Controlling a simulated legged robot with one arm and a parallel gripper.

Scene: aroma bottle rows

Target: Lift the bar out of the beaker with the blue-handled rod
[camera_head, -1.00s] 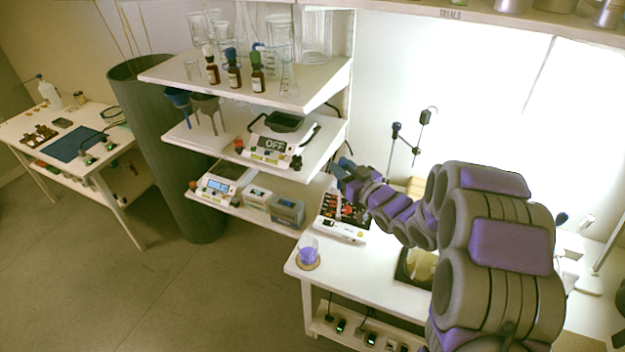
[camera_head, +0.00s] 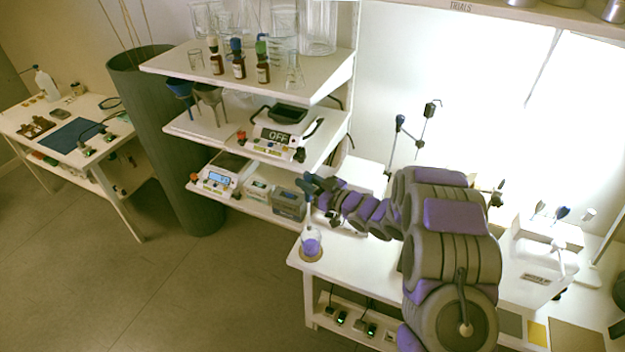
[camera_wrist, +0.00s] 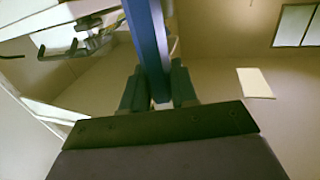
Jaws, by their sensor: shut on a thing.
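A clear beaker with purple liquid (camera_head: 311,246) stands on a round brown mat (camera_head: 311,257) at the front left corner of the white bench. My gripper (camera_head: 309,186) is above the beaker. It is shut on the blue handle of the rod (camera_head: 308,182), which also shows between the fingers in the wrist view (camera_wrist: 148,45). The rod's pale lower part (camera_head: 308,214) points down toward the beaker's mouth. I cannot tell whether its tip is inside the beaker. The bar in the beaker cannot be made out.
Shelves with bottles (camera_head: 239,65), a hotplate reading OFF (camera_head: 277,136) and a scale (camera_head: 222,176) stand left of and behind the beaker. Grey boxes (camera_head: 289,204) sit close to the gripper's left. A stand with a rod (camera_head: 399,140) rises behind my arm.

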